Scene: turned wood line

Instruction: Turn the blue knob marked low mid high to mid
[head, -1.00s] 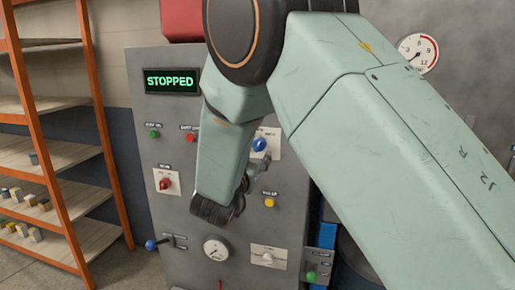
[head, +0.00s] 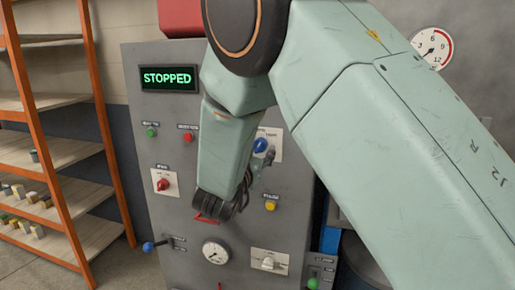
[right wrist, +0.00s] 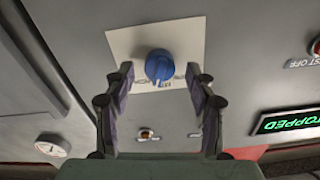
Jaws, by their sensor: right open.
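The blue knob (head: 261,145) sits on a white plate (head: 276,137) on the upper right of the grey panel, partly covered by my right arm in the head view. In the right wrist view the blue knob (right wrist: 158,66) shows upside down on its plate (right wrist: 120,43), whose small markings I cannot read. My right gripper (right wrist: 160,75) is open, with one finger to each side of the knob in the picture. I cannot tell whether the fingers touch it. In the head view the right gripper (head: 266,172) is close to the knob, mostly behind my wrist. My left gripper is not in view.
The grey panel also bears a red knob (head: 164,183), a white knob (head: 268,263), a yellow button (head: 270,205), a gauge (head: 215,253) and a blue-tipped lever (head: 149,246). The display (head: 169,78) reads STOPPED. An orange shelf rack (head: 55,160) stands at the left.

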